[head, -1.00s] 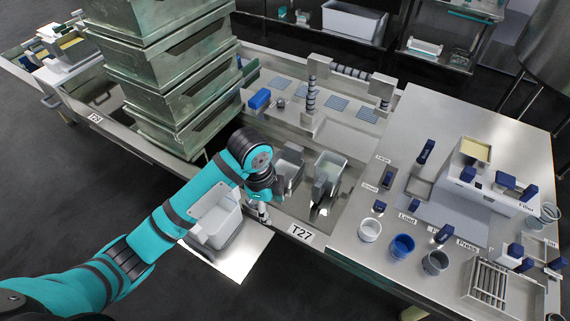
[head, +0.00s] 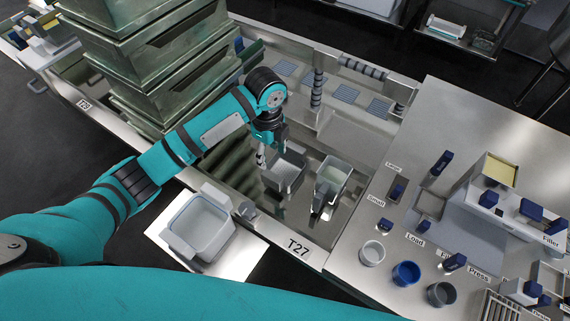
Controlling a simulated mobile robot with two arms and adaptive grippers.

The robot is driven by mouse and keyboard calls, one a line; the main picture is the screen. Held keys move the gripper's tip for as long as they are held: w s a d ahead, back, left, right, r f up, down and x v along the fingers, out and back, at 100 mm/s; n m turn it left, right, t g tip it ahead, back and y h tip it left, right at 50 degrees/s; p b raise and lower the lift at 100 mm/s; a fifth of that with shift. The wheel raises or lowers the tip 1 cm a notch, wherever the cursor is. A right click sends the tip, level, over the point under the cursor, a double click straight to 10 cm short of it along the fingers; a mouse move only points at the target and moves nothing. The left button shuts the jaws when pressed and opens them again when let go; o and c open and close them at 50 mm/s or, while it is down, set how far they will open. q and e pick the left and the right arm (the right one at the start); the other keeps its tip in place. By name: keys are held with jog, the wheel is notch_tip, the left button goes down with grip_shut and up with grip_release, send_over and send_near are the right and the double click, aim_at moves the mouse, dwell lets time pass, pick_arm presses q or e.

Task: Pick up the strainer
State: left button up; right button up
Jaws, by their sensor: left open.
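I cannot tell for sure which container is the strainer. A small grey box-shaped vessel (head: 286,177) sits in the metal basin just below my left gripper. A second, lighter vessel (head: 333,178) with an upright front plate stands to its right. A larger pale square container (head: 201,228) with raised end tabs rests on a metal shelf outside the basin. My left gripper (head: 262,158) is open and points down at the left rim of the grey vessel. Whether it touches the rim is unclear. My right gripper is out of view.
Stacked green crates (head: 165,65) stand close behind my left arm. The basin's front edge carries a T27 label (head: 297,246). A steel worktop (head: 385,270) on the right holds white, blue and grey cups and press parts. An upright ringed post (head: 317,90) stands behind the vessels.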

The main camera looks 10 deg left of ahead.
pick_arm(q)
send_over(272, 176)
jog(key=f, duration=0.5)
jog(key=shift+s+f, duration=0.3)
jog(key=shift+f, duration=0.1)
notch_tip(272, 176, down, 3)
jog(key=shift+w+r, duration=0.1)
jog(key=f, duration=0.3)
jog(key=shift+w+f, duration=0.2)
jog(key=shift+f, duration=0.7)
grip_shut()
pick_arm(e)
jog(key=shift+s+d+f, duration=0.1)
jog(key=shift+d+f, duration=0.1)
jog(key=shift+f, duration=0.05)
